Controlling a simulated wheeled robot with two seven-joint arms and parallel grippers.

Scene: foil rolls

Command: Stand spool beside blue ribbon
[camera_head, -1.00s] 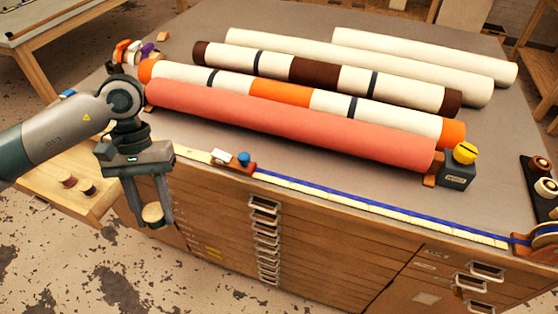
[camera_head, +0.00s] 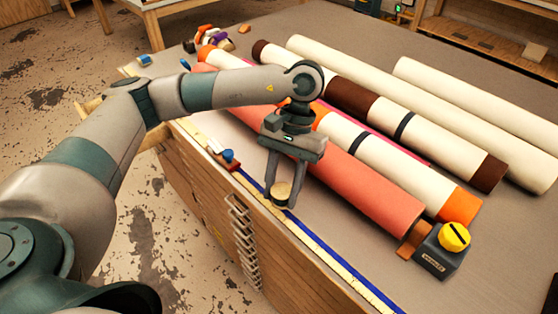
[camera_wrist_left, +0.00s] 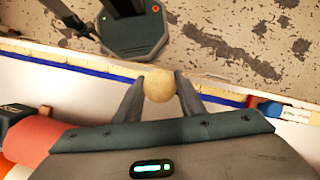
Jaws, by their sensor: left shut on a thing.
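My left gripper (camera_head: 280,190) points down and is shut on a small spool (camera_head: 281,196) with a round tan top. Its fingers clasp the spool from both sides. The spool is in front of the coral roll (camera_head: 350,178), at the table's front edge. The blue ribbon (camera_head: 322,252) runs along that edge and passes close by the spool. In the left wrist view the spool (camera_wrist_left: 159,88) sits between the fingertips and overlaps the line of the blue ribbon (camera_wrist_left: 75,68). I cannot tell whether the spool touches the table.
A yellow-knobbed grey block (camera_head: 440,252) stands at the coral roll's near end. A red-and-blue item (camera_head: 226,158) lies left of the gripper by the edge strip. Several large rolls fill the table behind. Drawers with metal handles (camera_head: 243,240) are below the edge.

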